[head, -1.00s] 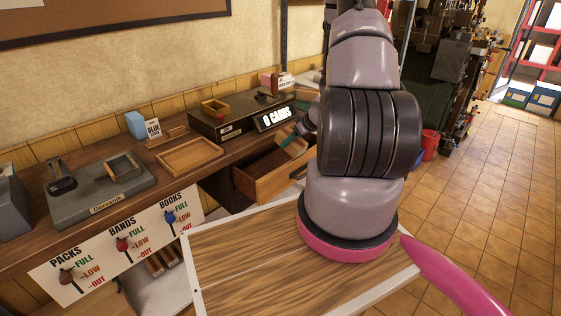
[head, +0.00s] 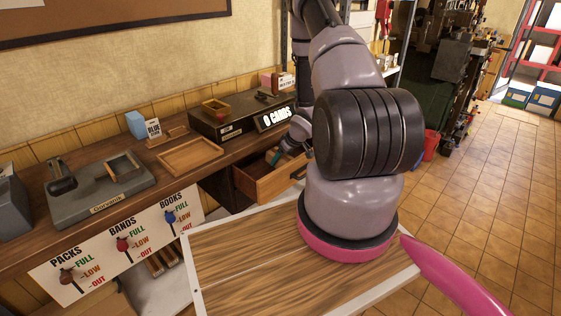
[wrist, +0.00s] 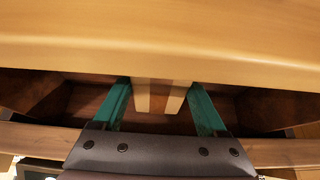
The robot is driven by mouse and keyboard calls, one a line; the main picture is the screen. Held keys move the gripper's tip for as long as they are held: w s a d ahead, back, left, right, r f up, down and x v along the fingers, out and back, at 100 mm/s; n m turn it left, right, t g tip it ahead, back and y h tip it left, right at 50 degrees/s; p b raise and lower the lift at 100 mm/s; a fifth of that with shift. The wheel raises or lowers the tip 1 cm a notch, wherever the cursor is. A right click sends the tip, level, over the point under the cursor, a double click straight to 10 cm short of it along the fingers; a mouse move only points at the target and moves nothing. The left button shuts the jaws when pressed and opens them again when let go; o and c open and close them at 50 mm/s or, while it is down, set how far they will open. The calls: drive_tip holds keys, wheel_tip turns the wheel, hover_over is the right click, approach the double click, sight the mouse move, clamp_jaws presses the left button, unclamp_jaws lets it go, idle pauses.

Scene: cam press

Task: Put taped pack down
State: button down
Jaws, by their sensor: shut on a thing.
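My gripper (head: 273,156) reaches down at the open drawer (head: 272,184) under the counter in the head view. In the wrist view my gripper (wrist: 158,90) shows two teal fingers set apart, their tips running under the edge of a broad pale wooden board. Two pale strips with brown between them show between the fingers. I take them for the taped pack (wrist: 143,98), held there, but most of it is hidden and no tape can be made out. In the head view the pack cannot be told apart from the fingers and drawer.
A shallow wooden tray (head: 190,156) lies on the counter left of the black box with the "0 CARDS" display (head: 275,118). A grey machine (head: 100,187) stands farther left. A sign about packs, bands and books (head: 118,240) hangs on the counter front.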

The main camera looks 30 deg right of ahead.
drive_tip(key=shift+w+r+g+h, duration=0.15)
drive_tip(key=shift+g+h, duration=0.15)
drive_tip(key=shift+g, duration=0.3)
drive_tip(key=shift+f, duration=0.85)
drive_tip(key=shift+f, duration=0.1)
unclamp_jaws()
